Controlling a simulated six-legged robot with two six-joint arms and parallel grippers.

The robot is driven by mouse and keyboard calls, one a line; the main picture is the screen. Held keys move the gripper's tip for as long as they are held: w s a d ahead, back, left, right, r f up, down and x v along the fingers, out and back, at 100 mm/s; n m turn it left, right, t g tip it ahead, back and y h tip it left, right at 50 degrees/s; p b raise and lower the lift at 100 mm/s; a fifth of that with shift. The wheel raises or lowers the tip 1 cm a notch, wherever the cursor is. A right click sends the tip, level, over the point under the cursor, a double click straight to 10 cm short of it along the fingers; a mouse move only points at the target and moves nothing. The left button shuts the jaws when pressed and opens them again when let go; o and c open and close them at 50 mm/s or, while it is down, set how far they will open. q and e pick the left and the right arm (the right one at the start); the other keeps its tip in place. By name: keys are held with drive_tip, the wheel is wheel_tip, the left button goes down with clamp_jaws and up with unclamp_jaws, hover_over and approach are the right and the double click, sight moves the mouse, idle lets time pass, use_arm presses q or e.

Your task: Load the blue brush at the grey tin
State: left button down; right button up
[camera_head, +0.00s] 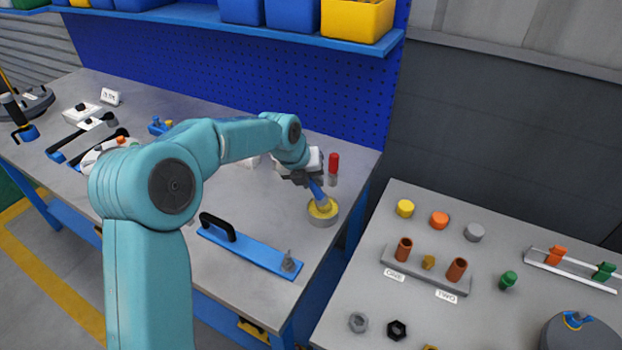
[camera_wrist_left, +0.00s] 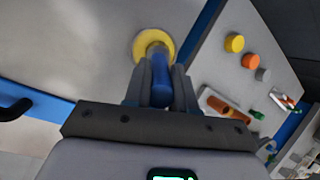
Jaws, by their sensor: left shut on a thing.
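The yellow content (camera_wrist_left: 152,43) shows beyond the handle there, and the brush's tip is hidden. My right gripper is not in view.
A blue plate with a black handle (camera_head: 245,247) lies left of the tin. A red cylinder (camera_head: 333,162) stands behind it. A second grey table (camera_head: 350,300) at the right, across a gap, carries coloured caps, an orange-brown tube holder and nuts. A blue pegboard rises behind.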

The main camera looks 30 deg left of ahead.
use_arm(q)
drive_tip(key=shift+s+f, duration=0.1)
idle(0.4)
wheel_tip(320, 180, up, 6)
drive_tip(key=p, duration=0.4)
drive_tip(key=shift+f, duration=0.2)
drive_tip(key=shift+r+p, duration=0.55)
drive_tip(key=shift+r, duration=0.3)
drive_tip(key=shift+f, duration=0.15)
